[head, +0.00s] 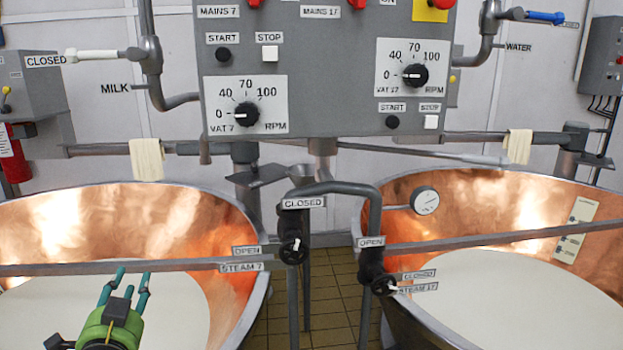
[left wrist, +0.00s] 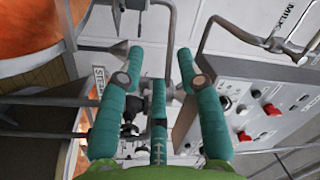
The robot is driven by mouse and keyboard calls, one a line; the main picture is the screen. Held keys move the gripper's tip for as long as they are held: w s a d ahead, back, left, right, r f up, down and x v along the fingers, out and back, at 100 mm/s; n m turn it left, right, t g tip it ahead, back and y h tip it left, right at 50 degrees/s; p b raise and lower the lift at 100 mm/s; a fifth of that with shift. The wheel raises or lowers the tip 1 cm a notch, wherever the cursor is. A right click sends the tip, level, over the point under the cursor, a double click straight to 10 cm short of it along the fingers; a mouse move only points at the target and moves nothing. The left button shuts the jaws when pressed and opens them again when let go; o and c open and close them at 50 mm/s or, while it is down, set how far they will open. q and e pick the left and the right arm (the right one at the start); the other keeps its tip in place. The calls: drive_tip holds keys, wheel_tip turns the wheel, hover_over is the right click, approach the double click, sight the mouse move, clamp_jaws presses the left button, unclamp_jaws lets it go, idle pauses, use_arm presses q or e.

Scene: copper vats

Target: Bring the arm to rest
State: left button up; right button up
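My left gripper (head: 125,285), green with teal fingers, is at the lower left of the head view. It is in front of the left copper vat (head: 222,222) and overlaps the pale contents in the picture. In the left wrist view, the teal fingers (left wrist: 160,75) stand apart with nothing held between them. The control panel and pipes show beyond the fingertips there. My right gripper is not in view.
A grey control panel (head: 330,95) hangs above and between the vats. The right copper vat (head: 410,190) has a dial gauge (head: 425,200). Steam valves (head: 292,252) and a bent pipe stand between them. A rail (head: 200,265) crosses the left vat near my gripper.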

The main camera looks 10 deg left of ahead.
use_arm(q)
drive_tip(key=s+d+f+n+g+h, duration=0.1)
drive_tip(key=s+d+f+g+h, duration=0.2)
drive_tip(key=f, duration=0.6)
drive_tip(key=s+d+f+n+g, duration=0.1)
drive_tip(key=s+d+f+g, duration=0.3)
drive_tip(key=f, duration=0.5)
drive_tip(key=s+d+f+n+g+h, duration=0.1)
drive_tip(key=s+d+f+g+h, duration=0.1)
drive_tip(key=s+d+f+g, duration=0.5)
drive_tip(key=s+d+f+n+h, duration=0.1)
drive_tip(key=s+d+f+n, duration=0.15)
drive_tip(key=s+f, duration=0.6)
drive_tip(key=s+f+m+g, duration=0.1)
drive_tip(key=s+f, duration=0.1)
drive_tip(key=f, duration=0.8)
drive_tip(key=s+f+g, duration=0.1)
drive_tip(key=s+f, duration=0.2)
drive_tip(key=f, duration=0.7)
drive_tip(key=s+a+f+g, duration=0.1)
drive_tip(key=s+a+f, duration=0.1)
drive_tip(key=s+f, duration=1.2)
drive_tip(key=shift+s+f, duration=0.2)
drive_tip(key=shift+s, duration=0.5)
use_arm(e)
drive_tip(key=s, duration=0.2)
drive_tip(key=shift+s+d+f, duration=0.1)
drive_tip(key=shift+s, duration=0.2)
